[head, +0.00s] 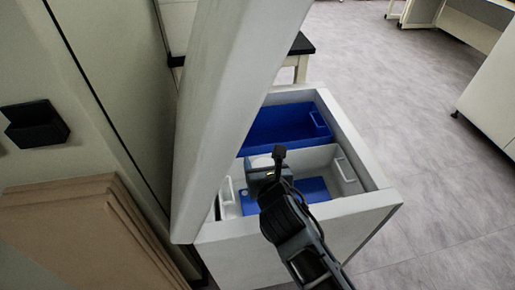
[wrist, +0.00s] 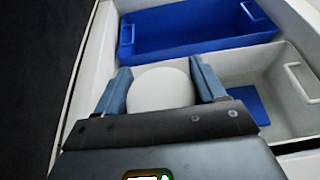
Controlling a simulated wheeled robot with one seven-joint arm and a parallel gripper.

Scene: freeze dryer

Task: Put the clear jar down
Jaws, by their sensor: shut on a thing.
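My gripper (head: 263,172) reaches down into the open chest and is shut on a round white-topped thing. In the wrist view my gripper (wrist: 160,78) has one blue-grey finger on each side of this pale round top, taken as the clear jar (wrist: 162,90). The jar's body is hidden below its top and by my gripper. It is over the white bin (head: 316,156), whose floor shows a blue panel (head: 313,187). I cannot tell whether the jar touches the bin's floor.
A blue bin (head: 277,124) with handles sits behind the white bin inside the chest (head: 366,168). A raised pale lid or door (head: 235,95) stands close at the left of my arm. The chest walls surround the bins. Open floor (head: 420,120) lies to the right.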

